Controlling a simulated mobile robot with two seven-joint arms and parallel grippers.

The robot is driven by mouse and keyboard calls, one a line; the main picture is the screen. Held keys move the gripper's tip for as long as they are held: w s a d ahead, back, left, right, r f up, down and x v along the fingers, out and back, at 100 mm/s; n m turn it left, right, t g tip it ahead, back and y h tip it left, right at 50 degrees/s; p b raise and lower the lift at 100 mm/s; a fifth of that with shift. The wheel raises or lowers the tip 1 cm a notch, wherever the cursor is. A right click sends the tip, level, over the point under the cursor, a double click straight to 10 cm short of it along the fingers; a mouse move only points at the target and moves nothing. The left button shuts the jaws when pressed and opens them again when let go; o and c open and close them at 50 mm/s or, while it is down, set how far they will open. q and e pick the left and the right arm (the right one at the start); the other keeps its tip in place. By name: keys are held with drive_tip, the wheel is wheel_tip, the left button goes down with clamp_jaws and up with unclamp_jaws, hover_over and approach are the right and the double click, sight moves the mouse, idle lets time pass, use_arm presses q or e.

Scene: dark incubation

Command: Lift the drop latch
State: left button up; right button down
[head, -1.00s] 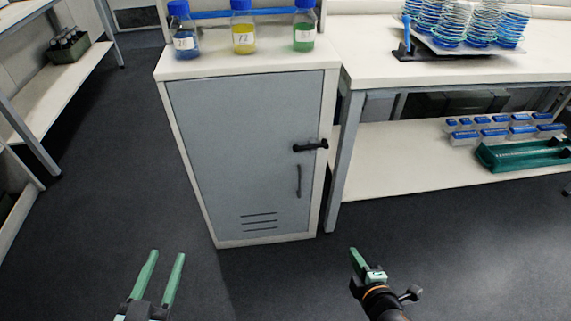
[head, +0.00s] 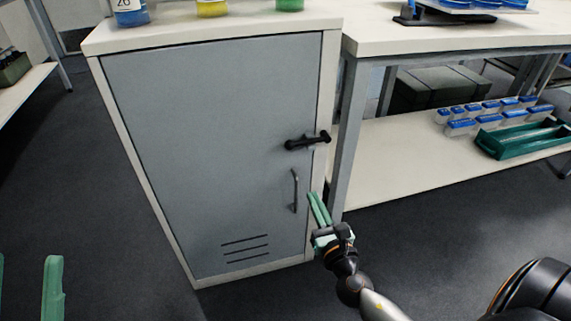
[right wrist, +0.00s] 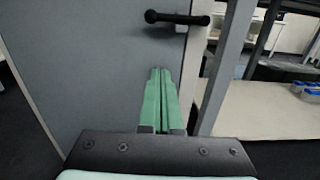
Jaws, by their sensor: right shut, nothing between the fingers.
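The black drop latch (head: 306,141) lies nearly level across the right edge of the grey cabinet door (head: 210,150), which is closed. It also shows at the top of the right wrist view (right wrist: 178,18). A vertical grey pull handle (head: 295,190) sits below it in the head view. My right gripper (head: 314,195) has its green fingers together and empty, below the latch and near the handle, apart from the latch. Its fingertips (right wrist: 160,70) point up toward the latch in the wrist view. My left gripper (head: 27,260) is open and empty at the lower left, partly cut off.
Bottles stand on the cabinet top (head: 170,34). To the right is a bench whose grey leg (head: 349,130) stands close beside the cabinet. Its lower shelf (head: 400,172) holds a green tray (head: 525,138) and blue-lidded boxes. The dark floor (head: 110,230) left of the cabinet is clear.

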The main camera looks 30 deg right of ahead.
sight(307, 140)
drive_tip(key=shift+w, duration=0.2)
drive_tip(key=w+r+p, duration=0.1)
drive_tip(key=w, duration=0.2)
drive_tip(key=w+d+r+p, duration=0.1)
drive_tip(key=w+r, duration=0.1)
drive_tip(key=w, duration=0.2)
drive_tip(key=w+d+r+p, duration=0.1)
drive_tip(key=w, duration=0.2)
drive_tip(key=shift+w+d+r, duration=0.2)
idle(0.4)
drive_tip(key=shift+w, duration=0.1)
